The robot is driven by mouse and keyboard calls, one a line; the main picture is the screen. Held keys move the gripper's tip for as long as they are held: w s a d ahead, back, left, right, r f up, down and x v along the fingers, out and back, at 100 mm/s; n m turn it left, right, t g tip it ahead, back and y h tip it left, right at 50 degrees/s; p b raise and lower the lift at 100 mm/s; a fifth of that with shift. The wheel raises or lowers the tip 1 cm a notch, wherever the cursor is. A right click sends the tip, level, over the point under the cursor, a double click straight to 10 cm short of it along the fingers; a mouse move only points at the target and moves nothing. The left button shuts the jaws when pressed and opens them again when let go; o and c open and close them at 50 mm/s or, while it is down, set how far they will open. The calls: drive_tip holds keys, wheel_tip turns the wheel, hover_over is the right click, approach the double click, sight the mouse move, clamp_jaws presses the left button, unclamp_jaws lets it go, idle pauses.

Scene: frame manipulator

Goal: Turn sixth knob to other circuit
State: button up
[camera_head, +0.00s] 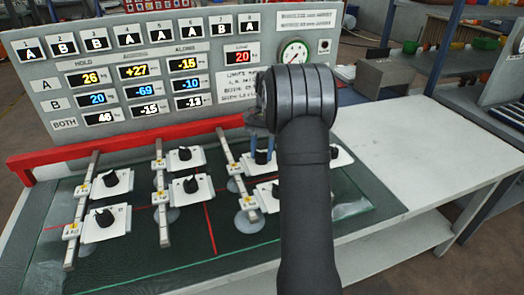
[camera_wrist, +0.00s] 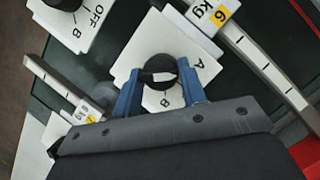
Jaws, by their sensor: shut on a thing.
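In the wrist view my blue gripper fingers (camera_wrist: 160,80) are on both sides of a black knob (camera_wrist: 158,66) on a white plate (camera_wrist: 143,47), shut on it. The plate has an A to the right and a B below the knob. A pale bar shows on the knob; which letter it points to is unclear. In the head view my gripper (camera_head: 263,146) reaches down to a knob in the far row on the right half of the board; my arm partly hides it. No number on this knob is readable. The display panel (camera_head: 264,88) has a row of A/B tiles.
Other black knobs (camera_head: 110,178) on white plates stand to the left, along metal bars (camera_head: 80,215). In the wrist view a neighbouring plate (camera_wrist: 95,20) with OFF and B is close at upper left. A red rail (camera_head: 120,147) runs behind. The grey tabletop (camera_head: 430,150) at right is clear.

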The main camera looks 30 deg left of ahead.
drive_tip(key=o, duration=1)
drive_tip(key=shift+c, duration=0.2)
drive_tip(key=v, duration=1.2)
drive_tip(key=shift+s, duration=0.1)
drive_tip(key=x, duration=1.2)
